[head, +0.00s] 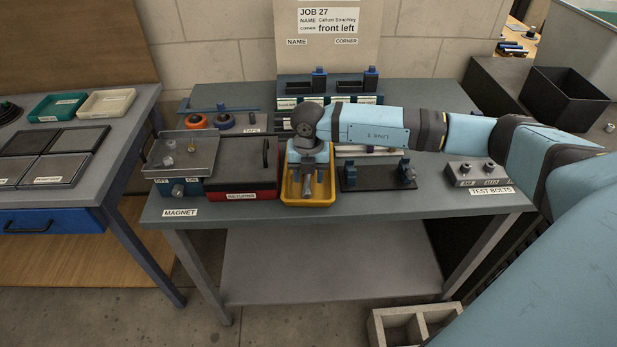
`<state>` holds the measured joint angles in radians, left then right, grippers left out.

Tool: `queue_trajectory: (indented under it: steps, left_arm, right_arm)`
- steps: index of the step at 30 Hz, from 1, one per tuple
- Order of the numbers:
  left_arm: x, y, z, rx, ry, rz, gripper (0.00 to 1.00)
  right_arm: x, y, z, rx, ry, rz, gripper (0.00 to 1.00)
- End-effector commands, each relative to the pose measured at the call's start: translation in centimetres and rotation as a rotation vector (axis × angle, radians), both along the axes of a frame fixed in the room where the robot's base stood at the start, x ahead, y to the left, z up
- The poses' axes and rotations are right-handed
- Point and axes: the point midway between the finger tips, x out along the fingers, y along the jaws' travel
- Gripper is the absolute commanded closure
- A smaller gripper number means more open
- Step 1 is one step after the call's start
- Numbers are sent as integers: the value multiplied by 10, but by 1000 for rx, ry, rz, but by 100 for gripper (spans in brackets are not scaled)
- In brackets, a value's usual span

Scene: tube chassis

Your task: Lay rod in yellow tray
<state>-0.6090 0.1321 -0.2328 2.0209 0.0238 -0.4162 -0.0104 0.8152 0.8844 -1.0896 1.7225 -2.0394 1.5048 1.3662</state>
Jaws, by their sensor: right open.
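The yellow tray (290,199) stands at the front middle of the grey bench, between the red-and-black returns box and a dark stand. My right gripper (307,190) points down over the tray, open, with its fingers low at the tray's inside. A small grey metallic piece shows by the fingertips; I cannot tell whether it is the rod or part of the gripper. My right arm hides the back of the tray and part of the bench behind it. My left gripper is not in view.
The returns box (243,187) and a metal tray on the magnet unit (183,155) stand left. The dark stand (375,177) and test bolts block (477,174) stand right. The bench's front strip is mostly clear. A black bin (562,98) is at far right.

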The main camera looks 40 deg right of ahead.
Motion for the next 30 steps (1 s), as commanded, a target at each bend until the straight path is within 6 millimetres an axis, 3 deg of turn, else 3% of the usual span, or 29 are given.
queue_trajectory:
  steps: [9, 15, 21, 30]
  left_arm:
    - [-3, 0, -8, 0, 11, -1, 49]
    - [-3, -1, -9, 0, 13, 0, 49]
    - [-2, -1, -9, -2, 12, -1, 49]
    - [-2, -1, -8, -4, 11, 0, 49]
  right_arm:
    - [1, 0, 76, 1, -4, 0, 54]
    - [0, 0, 109, 1, -2, 0, 54]
    - [0, 0, 123, 1, -1, -1, 54]
    - [0, 0, 124, 0, 0, -1, 54]
